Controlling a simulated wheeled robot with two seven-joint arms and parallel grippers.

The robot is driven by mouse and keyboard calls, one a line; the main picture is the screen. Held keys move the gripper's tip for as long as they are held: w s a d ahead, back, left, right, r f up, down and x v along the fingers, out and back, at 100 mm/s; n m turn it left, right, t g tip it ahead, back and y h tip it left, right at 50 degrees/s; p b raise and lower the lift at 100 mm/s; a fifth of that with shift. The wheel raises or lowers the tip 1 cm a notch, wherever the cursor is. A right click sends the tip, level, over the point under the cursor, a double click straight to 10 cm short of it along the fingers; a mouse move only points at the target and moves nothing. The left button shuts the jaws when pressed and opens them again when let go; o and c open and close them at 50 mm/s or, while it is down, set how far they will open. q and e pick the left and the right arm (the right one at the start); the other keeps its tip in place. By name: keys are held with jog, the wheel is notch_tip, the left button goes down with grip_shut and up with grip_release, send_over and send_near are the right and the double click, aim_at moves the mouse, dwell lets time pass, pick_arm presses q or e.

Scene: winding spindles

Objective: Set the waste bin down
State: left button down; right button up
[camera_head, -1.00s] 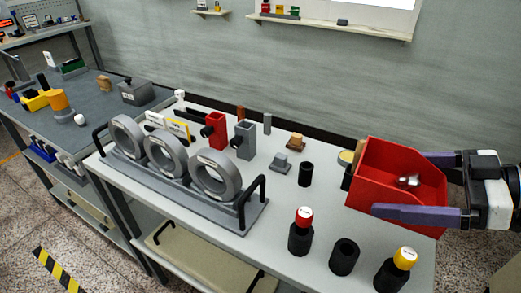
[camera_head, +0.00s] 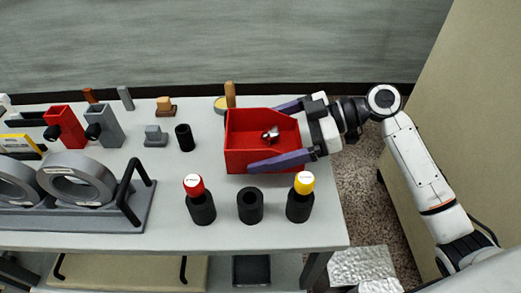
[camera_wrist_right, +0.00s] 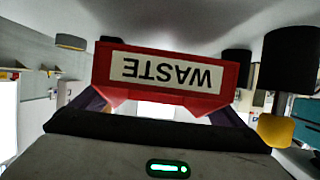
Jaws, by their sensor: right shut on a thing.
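The red waste bin (camera_head: 240,158) is at the right end of the white worktable (camera_head: 190,232), upright, with a small shiny metal item (camera_head: 270,134) inside. My right gripper (camera_head: 288,132) is shut on the bin, one purple finger along its far side and one along its near side. In the right wrist view the bin's WASTE label (camera_wrist_right: 165,72) appears upside down, close to the gripper. I cannot tell whether the bin's base touches the tabletop. My left gripper is out of view.
In front of the bin stand black holders, one with a red-capped item (camera_head: 194,187), one empty (camera_head: 250,205), one with a yellow-capped item (camera_head: 303,183). A black cylinder (camera_head: 185,137) stands left. A yellow round item (camera_head: 221,104) and a brown post (camera_head: 230,93) are behind.

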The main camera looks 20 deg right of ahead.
jog(key=shift+f, duration=1.95)
jog(key=shift+f, duration=0.2)
jog(key=o, duration=0.8)
jog(key=shift+c, duration=0.2)
jog(key=shift+r, duration=0.2)
jog(key=b+v, duration=0.1)
jog(key=v, duration=1.1)
